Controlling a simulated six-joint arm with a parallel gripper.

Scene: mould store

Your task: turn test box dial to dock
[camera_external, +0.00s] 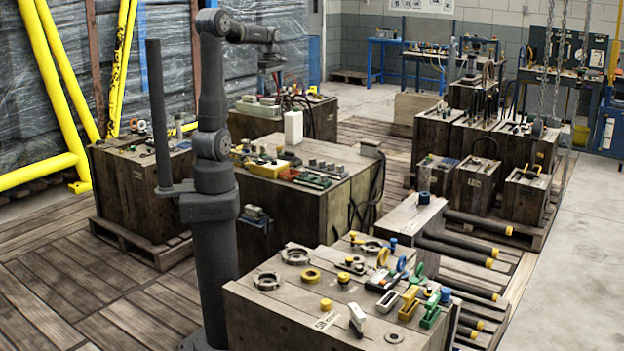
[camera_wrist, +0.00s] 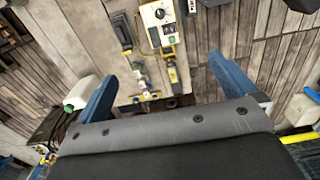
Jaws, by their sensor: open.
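The test box (camera_wrist: 157,38) is a pale panel with a yellow edge, near the top centre of the wrist view. Its round black dial (camera_wrist: 160,13) is near the top edge; markings around it are too small to read. In the outside view a yellow-and-white box (camera_external: 267,168) on the middle crate appears to be the test box, its dial not clear. My gripper (camera_wrist: 166,88) is open and empty, its blue fingers wide apart, below the box in the wrist view and touching nothing.
The middle wooden crate (camera_external: 330,205) bears several small fittings beside the test box. A white jug (camera_wrist: 82,92) stands left of my fingers; it shows on the crate (camera_external: 293,127) too. A front crate (camera_external: 270,318) holds rings, clamps and coloured parts. Yellow pipes (camera_external: 50,75) lean at left.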

